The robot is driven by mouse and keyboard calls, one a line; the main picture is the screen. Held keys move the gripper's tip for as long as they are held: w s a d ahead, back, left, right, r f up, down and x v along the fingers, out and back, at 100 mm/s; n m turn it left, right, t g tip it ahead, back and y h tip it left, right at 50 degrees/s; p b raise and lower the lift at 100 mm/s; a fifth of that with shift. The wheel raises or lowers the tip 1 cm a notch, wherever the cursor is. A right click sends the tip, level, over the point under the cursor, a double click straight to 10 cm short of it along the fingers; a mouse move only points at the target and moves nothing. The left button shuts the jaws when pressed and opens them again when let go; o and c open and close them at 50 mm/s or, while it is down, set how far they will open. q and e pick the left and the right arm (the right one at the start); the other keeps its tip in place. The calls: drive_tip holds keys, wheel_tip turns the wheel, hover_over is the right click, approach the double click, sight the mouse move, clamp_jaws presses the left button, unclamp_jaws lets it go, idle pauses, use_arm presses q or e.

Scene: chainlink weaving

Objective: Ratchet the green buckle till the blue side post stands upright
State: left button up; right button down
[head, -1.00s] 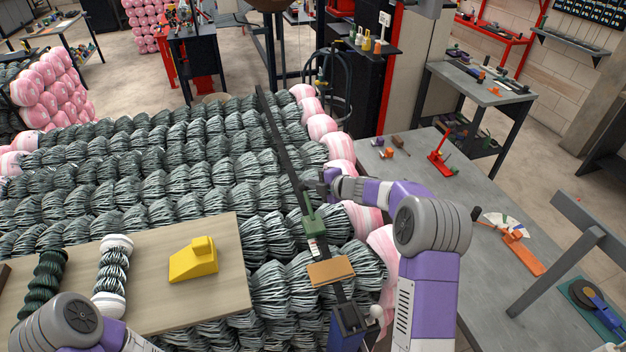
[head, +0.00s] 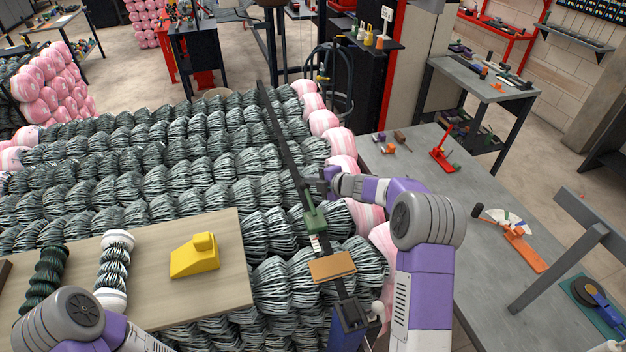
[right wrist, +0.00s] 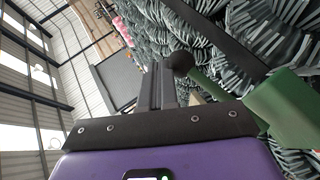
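The green buckle (head: 315,219) sits on a long dark strap (head: 284,140) that runs over the rolls of wire mesh. It also shows in the right wrist view (right wrist: 285,108), with a black knob (right wrist: 180,62) at the end of its green handle. My right gripper (head: 326,178) is just above the buckle. In the right wrist view its fingers (right wrist: 158,72) are close together, with the knob beside their tips and not visibly between them. The blue side post (head: 345,336) is at the bottom, partly cut off; its tilt is hard to judge. My left gripper is out of view.
A tan pad (head: 332,267) lies on the strap below the buckle. A wooden board (head: 140,290) at left bears a yellow block (head: 195,256) and mesh rolls. A grey bench (head: 465,215) with tools stands to the right. Pink-ended rolls (head: 343,143) line the stack's edge.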

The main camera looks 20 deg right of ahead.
drive_tip(key=shift+d+r, duration=0.1)
drive_tip(key=s+d+r+p, duration=0.2)
drive_tip(key=d+r, duration=0.1)
drive_tip(key=r, duration=0.2)
drive_tip(key=s+d+r+p, duration=0.2)
drive_tip(key=s+d+r, duration=0.1)
drive_tip(key=r, duration=0.3)
drive_tip(key=shift+s, duration=0.2)
idle(0.4)
